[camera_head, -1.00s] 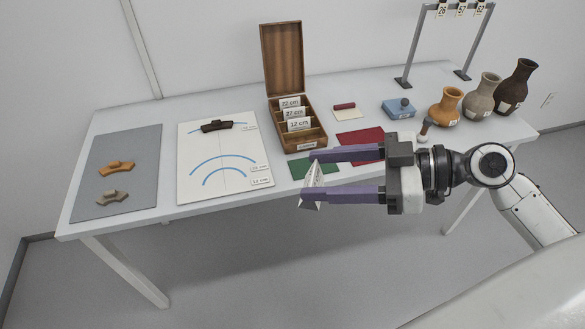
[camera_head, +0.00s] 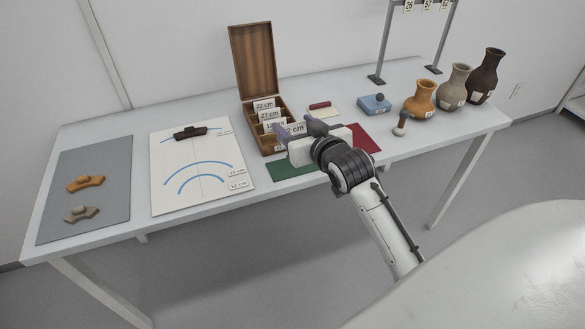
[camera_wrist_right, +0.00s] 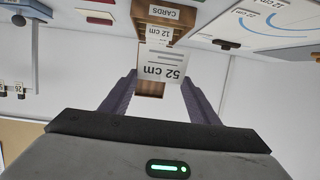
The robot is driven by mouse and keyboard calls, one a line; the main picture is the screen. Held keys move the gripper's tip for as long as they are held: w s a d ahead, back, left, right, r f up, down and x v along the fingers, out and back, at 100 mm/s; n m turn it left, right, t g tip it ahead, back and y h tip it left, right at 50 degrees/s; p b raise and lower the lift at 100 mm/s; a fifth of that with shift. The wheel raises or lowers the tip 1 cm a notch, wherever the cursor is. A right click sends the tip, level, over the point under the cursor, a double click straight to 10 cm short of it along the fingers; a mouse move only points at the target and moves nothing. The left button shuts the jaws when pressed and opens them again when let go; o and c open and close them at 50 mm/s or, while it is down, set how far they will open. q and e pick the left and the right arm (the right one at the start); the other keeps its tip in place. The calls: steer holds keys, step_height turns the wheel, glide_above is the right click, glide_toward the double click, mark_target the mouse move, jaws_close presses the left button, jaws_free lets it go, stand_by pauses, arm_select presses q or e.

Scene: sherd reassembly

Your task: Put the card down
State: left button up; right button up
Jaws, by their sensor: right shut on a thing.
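My right gripper (camera_head: 299,127) is shut on a white card (camera_head: 297,129). In the head view the card's end reads "2 cm"; in the right wrist view the card (camera_wrist_right: 166,62) reads "52 cm" upside down, between the purple fingers. The gripper and card are at the front right of the wooden card box (camera_head: 270,149), overlapping it in view. I cannot tell the card's height or whether it touches the box. Cards in the box read 22 cm (camera_head: 264,105), 27 cm (camera_head: 270,115) and 12 cm, the last partly hidden. My left gripper is not in view.
A green mat (camera_head: 285,171) and a red mat (camera_head: 366,139) lie near the table's front edge. A white chart (camera_head: 200,150) and grey mat (camera_head: 85,205) lie left. A blue block (camera_head: 372,106), stamp (camera_head: 401,125) and vases (camera_head: 420,99) stand right.

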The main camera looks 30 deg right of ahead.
steer(key=shift+w, duration=0.2)
step_height(320, 180, down, 10)
steer(key=shift+d+r+b, duration=0.1)
steer(key=shift+d+b, duration=0.05)
steer(key=shift+b, duration=0.65)
steer(key=o, duration=1)
